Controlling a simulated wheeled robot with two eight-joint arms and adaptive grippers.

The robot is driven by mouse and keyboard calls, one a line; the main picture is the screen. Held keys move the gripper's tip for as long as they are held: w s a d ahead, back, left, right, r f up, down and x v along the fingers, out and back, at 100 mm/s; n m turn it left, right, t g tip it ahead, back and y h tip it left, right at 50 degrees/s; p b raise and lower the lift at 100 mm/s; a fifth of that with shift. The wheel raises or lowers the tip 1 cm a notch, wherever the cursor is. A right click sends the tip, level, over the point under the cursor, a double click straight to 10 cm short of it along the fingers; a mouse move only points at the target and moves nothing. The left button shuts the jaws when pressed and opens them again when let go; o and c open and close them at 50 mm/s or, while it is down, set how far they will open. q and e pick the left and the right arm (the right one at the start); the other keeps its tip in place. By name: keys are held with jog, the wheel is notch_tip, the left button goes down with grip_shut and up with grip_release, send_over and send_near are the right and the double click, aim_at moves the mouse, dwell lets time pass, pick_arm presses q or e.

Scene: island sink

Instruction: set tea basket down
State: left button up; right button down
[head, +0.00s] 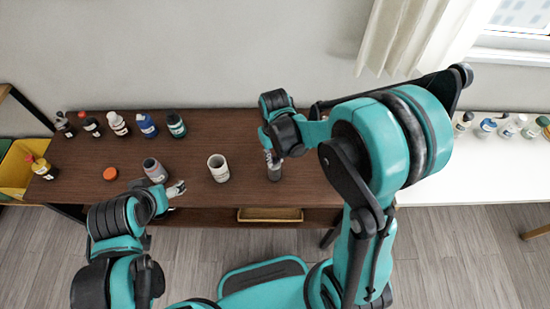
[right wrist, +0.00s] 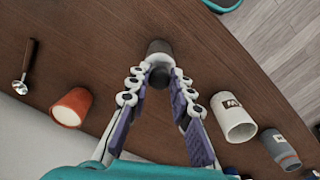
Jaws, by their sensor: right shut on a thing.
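My right gripper (head: 269,154) is over the brown table, its fingers pointing down. In the right wrist view its fingertips (right wrist: 158,70) are closed together around a small dark piece, which I take for the tea basket (right wrist: 159,48); a dark grey cylinder shows just beyond the tips. In the head view this grey cylinder (head: 274,172) is below the fingers, near the table's front edge. I cannot tell whether it touches the table. My left gripper (head: 176,189) is at the front edge beside a grey jar (head: 155,170); its finger gap is unclear.
A white mug (head: 218,168) stands left of my right gripper. An orange cup (right wrist: 72,107) and a metal scoop (right wrist: 24,68) show in the right wrist view. Tabletop behind the mug is clear.

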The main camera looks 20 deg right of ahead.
jog(key=shift+r, duration=0.1)
jog(key=shift+s, duration=0.1)
jog(key=c, duration=1.8)
grip_release()
jog(key=shift+f, duration=0.25)
jog(key=o, duration=0.5)
jog(key=shift+c, duration=0.2)
jog(key=shift+r, duration=0.2)
jog(key=shift+r, duration=0.35)
notch_tip(320, 180, up, 11)
jog(key=p, duration=0.4)
jog(key=s+d+r+m+t, duration=0.2)
jog(key=s+d+r+t, duration=0.2)
jog(key=s, duration=0.5)
notch_tip(320, 180, up, 2)
jog(key=t, duration=0.3)
jog(key=shift+s, duration=0.4)
